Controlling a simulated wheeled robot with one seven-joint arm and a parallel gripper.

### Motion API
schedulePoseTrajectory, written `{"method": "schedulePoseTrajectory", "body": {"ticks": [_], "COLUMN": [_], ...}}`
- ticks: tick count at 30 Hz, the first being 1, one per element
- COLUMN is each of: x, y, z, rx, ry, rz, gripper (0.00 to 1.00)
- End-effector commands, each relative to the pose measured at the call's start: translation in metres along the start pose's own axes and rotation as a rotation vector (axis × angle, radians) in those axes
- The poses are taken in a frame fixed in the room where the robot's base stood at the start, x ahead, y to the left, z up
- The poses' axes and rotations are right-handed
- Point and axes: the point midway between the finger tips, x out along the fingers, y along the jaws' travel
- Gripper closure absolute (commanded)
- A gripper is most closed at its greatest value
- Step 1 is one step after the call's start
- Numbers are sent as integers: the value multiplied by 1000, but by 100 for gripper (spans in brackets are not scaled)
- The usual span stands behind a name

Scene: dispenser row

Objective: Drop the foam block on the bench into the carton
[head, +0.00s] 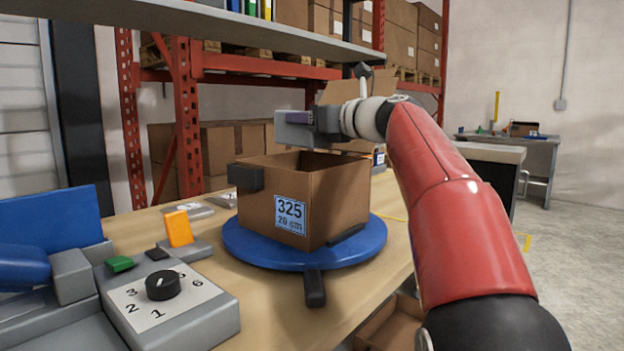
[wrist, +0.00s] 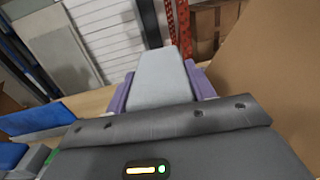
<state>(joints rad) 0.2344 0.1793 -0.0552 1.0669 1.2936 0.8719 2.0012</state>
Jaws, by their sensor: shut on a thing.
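A purple foam block (head: 294,117) is held between the grey fingers of my gripper (head: 288,128). In the wrist view the near finger hides most of the foam block (wrist: 208,82), and purple shows along both sides of it. The open brown carton (head: 340,202), with a blue "325, 20 cm" label, stands on a round blue turntable (head: 250,252). In the head view my gripper is level and just above the carton's opening, apart from its rim. The carton's inside floor is hidden.
A grey dial box (head: 195,310) with a black knob stands on the wooden bench (head: 370,280) at front left. Near it are an orange tab (head: 179,228) and a blue panel (head: 50,222). A shelf (head: 230,32) crosses above. A raised carton flap (head: 355,88) stands behind my gripper.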

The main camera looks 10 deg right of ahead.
Motion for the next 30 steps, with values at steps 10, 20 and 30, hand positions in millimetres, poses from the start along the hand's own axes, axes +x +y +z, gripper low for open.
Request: {"method": "schedulePoseTrajectory", "body": {"ticks": [10, 20, 30], "x": [0, -19, -71], "y": [0, -1, 0], "z": [0, 0, 0], "rx": [0, 1, 1], "ry": [0, -1, 0], "rz": [0, -2, -1], "gripper": [21, 21, 21]}}
